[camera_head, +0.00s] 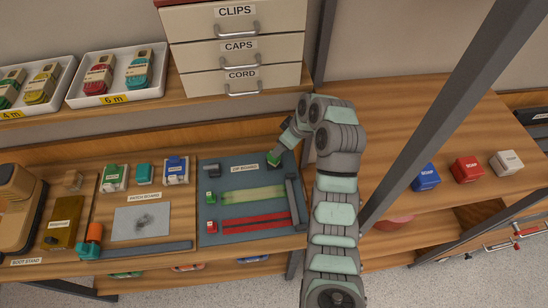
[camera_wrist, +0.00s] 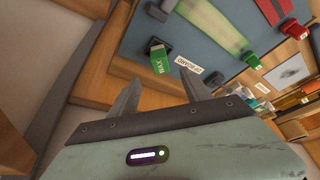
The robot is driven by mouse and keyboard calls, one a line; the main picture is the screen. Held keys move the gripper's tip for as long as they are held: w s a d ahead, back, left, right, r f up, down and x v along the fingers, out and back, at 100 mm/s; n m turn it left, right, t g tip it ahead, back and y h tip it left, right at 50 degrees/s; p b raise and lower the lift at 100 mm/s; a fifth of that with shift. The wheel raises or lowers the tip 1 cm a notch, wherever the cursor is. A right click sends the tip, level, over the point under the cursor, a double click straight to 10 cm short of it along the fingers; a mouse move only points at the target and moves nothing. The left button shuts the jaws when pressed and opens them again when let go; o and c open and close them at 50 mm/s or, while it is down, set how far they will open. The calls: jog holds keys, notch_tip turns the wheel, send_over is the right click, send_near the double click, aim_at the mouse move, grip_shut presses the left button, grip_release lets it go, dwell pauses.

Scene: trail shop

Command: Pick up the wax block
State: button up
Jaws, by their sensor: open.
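In the head view a bit of green (camera_head: 273,160) shows at the end of my arm, partly covered by my gripper. My gripper (camera_wrist: 160,88) is open and empty. In the wrist view its two fingers are spread, and the wax block lies beyond the gap between their tips, apart from them.
The zip board holds a green strip (camera_head: 252,194) and a red strip (camera_head: 256,223), with a grey bar (camera_head: 296,201) at its right. A drawer cabinet (camera_head: 238,48) stands above and behind. A grey post (camera_head: 440,120) rises right of my arm. Blue, red and white boxes sit farther right.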

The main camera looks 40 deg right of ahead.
jog(key=x, duration=1)
jog(key=shift+s+a+f, duration=0.1)
jog(key=shift+s+f, duration=0.05)
jog(key=shift+f, duration=0.3)
jog(key=shift+c, duration=0.5)
grip_shut()
